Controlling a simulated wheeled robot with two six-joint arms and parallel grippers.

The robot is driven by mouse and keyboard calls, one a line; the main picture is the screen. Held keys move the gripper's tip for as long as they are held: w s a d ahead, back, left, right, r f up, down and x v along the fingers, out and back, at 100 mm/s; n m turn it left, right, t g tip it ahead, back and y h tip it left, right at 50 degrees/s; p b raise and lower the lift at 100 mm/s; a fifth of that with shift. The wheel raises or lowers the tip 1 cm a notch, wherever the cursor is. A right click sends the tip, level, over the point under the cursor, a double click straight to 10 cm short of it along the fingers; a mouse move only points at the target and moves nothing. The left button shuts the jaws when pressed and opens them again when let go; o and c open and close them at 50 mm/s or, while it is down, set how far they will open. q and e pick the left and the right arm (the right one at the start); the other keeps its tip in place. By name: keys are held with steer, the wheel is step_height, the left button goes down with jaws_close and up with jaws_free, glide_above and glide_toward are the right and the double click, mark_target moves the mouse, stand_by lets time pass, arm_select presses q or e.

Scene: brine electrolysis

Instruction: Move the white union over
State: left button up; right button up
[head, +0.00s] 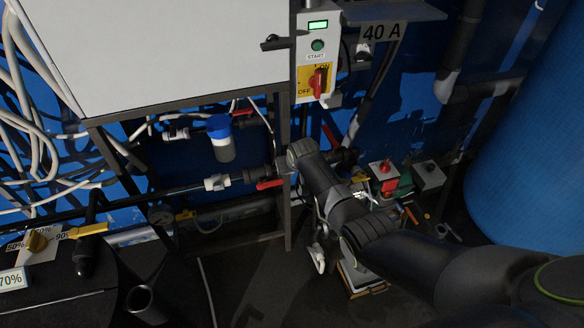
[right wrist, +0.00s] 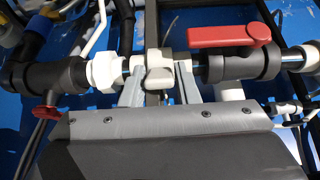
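A white union (right wrist: 159,70) sits in the pipe line in the right wrist view, between a white nut (right wrist: 102,71) on the left and a grey valve with a long red handle on the right. My right gripper (right wrist: 160,72) has one finger on each side of the white union, very close to it. I cannot tell whether the fingers press on it. In the head view my right arm hides this spot and the gripper. Another white union (head: 217,182) shows on the pipe left of a red-handled valve (head: 268,183). My left gripper is not in view.
The red-handled valve (right wrist: 235,60) and a dark valve with a small red handle (right wrist: 42,80) flank the fingers closely. A blue-capped filter (head: 222,140) hangs above the pipe. A switch box (head: 317,55), frame post (head: 283,190) and blue tank (head: 535,140) stand around.

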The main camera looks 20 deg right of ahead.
steer(key=o, duration=0.3)
steer(key=shift+s+r, duration=0.3)
steer(key=shift+r, duration=0.35)
steer(key=v, duration=1.6)
steer(key=shift+f, duration=0.1)
